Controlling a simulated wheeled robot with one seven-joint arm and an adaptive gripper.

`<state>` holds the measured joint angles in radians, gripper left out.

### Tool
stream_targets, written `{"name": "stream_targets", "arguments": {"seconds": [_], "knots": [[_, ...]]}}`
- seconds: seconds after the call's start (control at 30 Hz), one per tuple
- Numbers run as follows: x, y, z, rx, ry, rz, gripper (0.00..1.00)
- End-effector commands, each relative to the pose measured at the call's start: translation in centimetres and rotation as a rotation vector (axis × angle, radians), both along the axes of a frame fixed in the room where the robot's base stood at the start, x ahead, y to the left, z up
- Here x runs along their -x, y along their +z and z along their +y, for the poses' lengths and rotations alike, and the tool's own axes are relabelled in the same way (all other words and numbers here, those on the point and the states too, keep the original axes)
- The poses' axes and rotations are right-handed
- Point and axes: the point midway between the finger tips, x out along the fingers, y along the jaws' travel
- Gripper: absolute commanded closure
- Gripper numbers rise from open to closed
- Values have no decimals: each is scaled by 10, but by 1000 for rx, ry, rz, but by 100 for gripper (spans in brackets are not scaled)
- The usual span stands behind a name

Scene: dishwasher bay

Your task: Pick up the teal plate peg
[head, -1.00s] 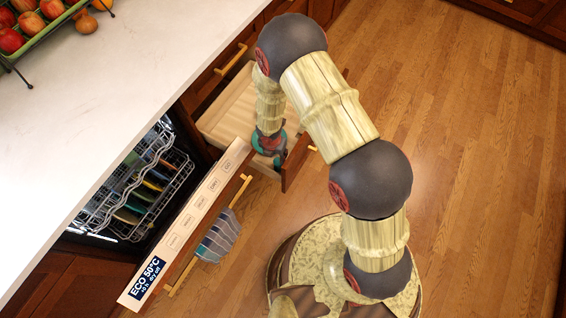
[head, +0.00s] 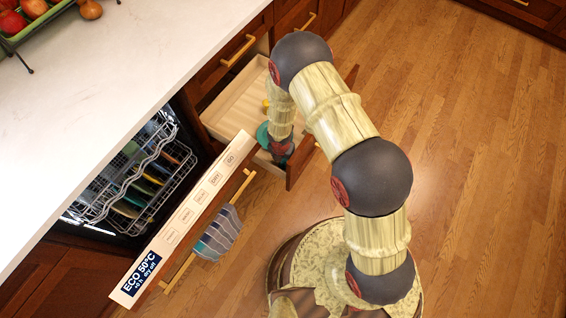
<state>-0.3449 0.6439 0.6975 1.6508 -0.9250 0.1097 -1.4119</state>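The open drawer (head: 232,112) is pale wood inside. My gripper (head: 281,152) hangs over its near right part, at the end of my arm, small and dark in this view. Its fingers cannot be made out, so I cannot tell whether it is open or shut or holds anything. A teal patch (head: 262,134) shows at the left side of my wrist; I cannot tell whether it is the teal plate peg or part of my arm. No teal plate peg is clearly visible elsewhere. A small yellow piece (head: 266,104) shows in the drawer behind my arm.
The dishwasher door (head: 190,215) is partly open at the left of the drawer, with a striped towel (head: 218,236) on its handle. Several coloured plates stand in the dishwasher rack (head: 176,183). A white counter (head: 130,70) overhangs it. The wooden floor (head: 470,150) at right is clear.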

Motion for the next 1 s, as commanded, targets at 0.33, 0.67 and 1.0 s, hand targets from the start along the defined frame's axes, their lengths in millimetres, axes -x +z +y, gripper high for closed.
{"name": "stream_targets", "arguments": {"seconds": [0.33,0.67,1.0], "knots": [[0,2,0,0,0,0,73],[0,2,0,0,0,0,91],[0,5,0,0,0,0,96]]}}
